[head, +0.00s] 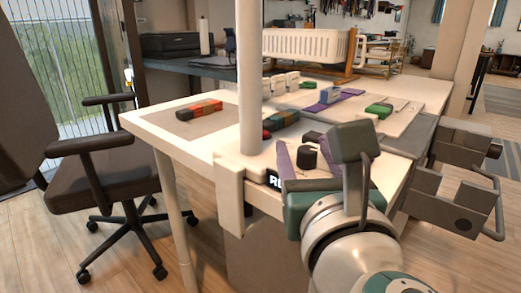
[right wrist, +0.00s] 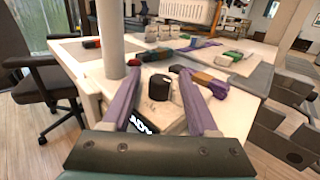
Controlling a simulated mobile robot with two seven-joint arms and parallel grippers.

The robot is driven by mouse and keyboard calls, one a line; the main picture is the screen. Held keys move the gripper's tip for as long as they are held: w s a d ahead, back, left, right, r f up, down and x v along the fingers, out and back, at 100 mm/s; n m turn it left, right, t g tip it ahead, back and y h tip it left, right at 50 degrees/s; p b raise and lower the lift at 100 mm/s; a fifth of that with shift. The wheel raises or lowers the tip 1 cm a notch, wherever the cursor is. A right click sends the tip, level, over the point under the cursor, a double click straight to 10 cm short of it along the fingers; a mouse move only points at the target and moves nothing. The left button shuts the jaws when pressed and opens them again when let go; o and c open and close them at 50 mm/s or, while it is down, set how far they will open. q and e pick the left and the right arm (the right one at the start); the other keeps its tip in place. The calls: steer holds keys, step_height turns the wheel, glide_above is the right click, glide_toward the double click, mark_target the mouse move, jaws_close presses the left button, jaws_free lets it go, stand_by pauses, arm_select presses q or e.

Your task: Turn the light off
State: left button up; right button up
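A black round knob (head: 307,157) stands on a pale box with white lettering on a dark label (head: 275,181) at the table's near edge. The knob also shows in the right wrist view (right wrist: 160,87). My right gripper (head: 312,150) is open, with its purple fingers apart. In the right wrist view the fingers (right wrist: 158,72) lie on either side of the knob, with gaps; I cannot tell whether either touches the box. A white upright pole (head: 250,80) rises beside it. No lamp head shows, so I cannot tell the light's state. My left gripper is not in view.
The white table (head: 160,122) holds an orange-and-dark block strip (head: 199,110), a dark block with red (head: 282,120), a purple strip (head: 330,100) and a green block (head: 379,110). The pole is close left of my right gripper. An office chair (head: 110,165) stands at left.

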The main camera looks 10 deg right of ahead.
jaws_close()
stand_by(0.3)
steer(key=shift+y, duration=0.4)
